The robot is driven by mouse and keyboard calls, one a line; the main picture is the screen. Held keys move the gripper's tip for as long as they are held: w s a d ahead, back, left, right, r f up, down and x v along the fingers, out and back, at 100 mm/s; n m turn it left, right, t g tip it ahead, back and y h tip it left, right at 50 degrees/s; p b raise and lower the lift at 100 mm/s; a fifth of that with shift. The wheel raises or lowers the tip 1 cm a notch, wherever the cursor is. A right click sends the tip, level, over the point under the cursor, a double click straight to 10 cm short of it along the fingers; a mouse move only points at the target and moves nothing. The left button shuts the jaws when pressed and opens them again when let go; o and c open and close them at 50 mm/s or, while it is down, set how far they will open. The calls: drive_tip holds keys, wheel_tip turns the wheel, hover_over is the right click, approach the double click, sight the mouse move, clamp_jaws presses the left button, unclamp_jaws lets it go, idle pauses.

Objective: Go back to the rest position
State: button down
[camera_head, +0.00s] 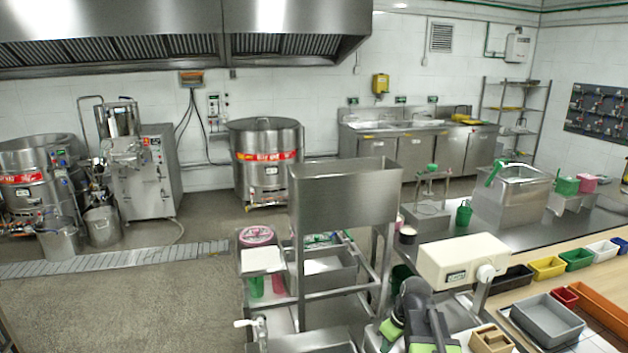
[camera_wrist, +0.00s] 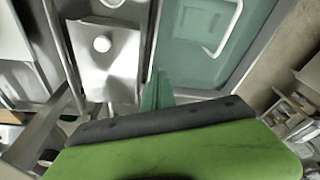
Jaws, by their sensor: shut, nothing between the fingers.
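My gripper (camera_wrist: 157,92) shows in the wrist view as narrow green fingers close together. They stick out past a broad green body with a dark edge that fills the bottom of the picture. Nothing shows held between the fingers. A steel part with a round white knob (camera_wrist: 102,44) lies beyond the fingers to the left. A green-grey panel or lid with a pale handle (camera_wrist: 222,38) lies beyond to the right. In the head view, green and black parts of my arm are at the bottom, right of centre; the fingertips cannot be made out there.
A steel stand with a hopper-like box (camera_head: 343,195) rises left of the arm. A beige unit (camera_head: 463,262) stands close beside the arm. A counter with a grey tray (camera_head: 547,320) and coloured bins (camera_head: 548,267) is at right. The floor (camera_head: 150,300) at left is open.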

drive_tip(key=s+a+m+g+h, duration=0.1)
drive_tip(key=s+a+m, duration=0.4)
drive_tip(key=s+m, duration=0.2)
drive_tip(key=shift+s+a+f+g+h, duration=0.3)
drive_tip(key=shift+s+f+g+h, duration=0.1)
drive_tip(key=shift+s, duration=0.4)
